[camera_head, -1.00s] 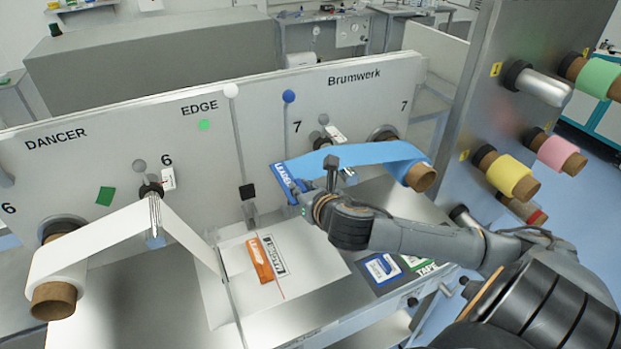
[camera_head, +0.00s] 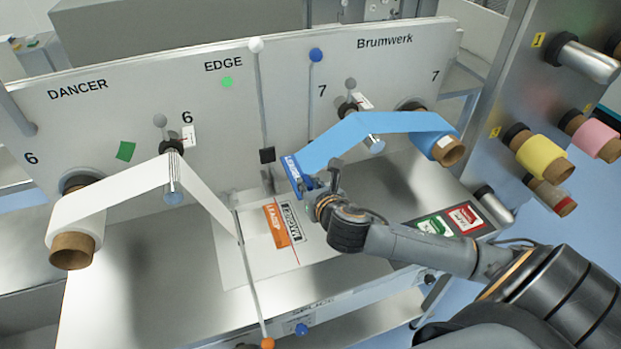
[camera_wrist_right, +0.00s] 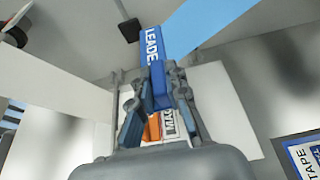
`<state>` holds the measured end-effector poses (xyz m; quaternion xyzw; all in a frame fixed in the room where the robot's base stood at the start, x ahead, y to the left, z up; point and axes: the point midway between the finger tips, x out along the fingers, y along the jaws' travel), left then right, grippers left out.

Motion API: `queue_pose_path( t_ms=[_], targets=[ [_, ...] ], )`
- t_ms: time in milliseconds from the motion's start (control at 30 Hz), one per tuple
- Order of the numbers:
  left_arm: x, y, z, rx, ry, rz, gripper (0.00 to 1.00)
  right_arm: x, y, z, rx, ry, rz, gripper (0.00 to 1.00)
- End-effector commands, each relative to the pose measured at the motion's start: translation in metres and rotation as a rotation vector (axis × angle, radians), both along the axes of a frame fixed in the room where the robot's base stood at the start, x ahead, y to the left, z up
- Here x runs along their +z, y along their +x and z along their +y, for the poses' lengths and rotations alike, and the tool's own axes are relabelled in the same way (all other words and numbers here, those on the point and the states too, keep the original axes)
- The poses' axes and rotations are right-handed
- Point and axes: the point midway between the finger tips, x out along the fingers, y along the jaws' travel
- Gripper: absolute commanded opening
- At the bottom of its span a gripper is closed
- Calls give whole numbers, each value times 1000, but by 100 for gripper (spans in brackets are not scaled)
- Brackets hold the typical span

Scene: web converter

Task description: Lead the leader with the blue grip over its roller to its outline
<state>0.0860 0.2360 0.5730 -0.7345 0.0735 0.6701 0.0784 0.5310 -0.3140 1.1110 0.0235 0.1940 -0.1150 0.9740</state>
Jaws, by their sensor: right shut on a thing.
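My right gripper (camera_head: 311,188) is shut on the blue grip (camera_head: 296,174) marked LEADER, which also shows in the right wrist view (camera_wrist_right: 153,50). The blue web (camera_head: 350,133) runs from its roll (camera_head: 428,143) at the right, across the top of the roller (camera_head: 375,146) by the number 7, down to the grip. The grip is tilted and held above the splice table. Below it, a black-framed printed outline (camera_head: 291,221) lies on the white sheet beside an orange leader grip (camera_head: 276,226). The wrist view shows this outline partly hidden by my fingers. My left gripper is not in view.
A white web (camera_head: 120,195) runs over roller 6 (camera_head: 173,197) to the table. A thin rod with an orange knob (camera_head: 267,343) crosses the table front. Red and green tape cards (camera_head: 464,217) lie at the right. Spindles with colored rolls (camera_head: 543,157) stand beyond.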

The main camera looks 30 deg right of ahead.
Motion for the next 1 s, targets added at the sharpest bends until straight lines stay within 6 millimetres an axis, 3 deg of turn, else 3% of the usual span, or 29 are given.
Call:
queue_pose_path(
  t_ms=[1000],
  targets=[
    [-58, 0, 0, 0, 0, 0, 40, -104, 4, 16, 1, 1, 1, 0]
  ],
)
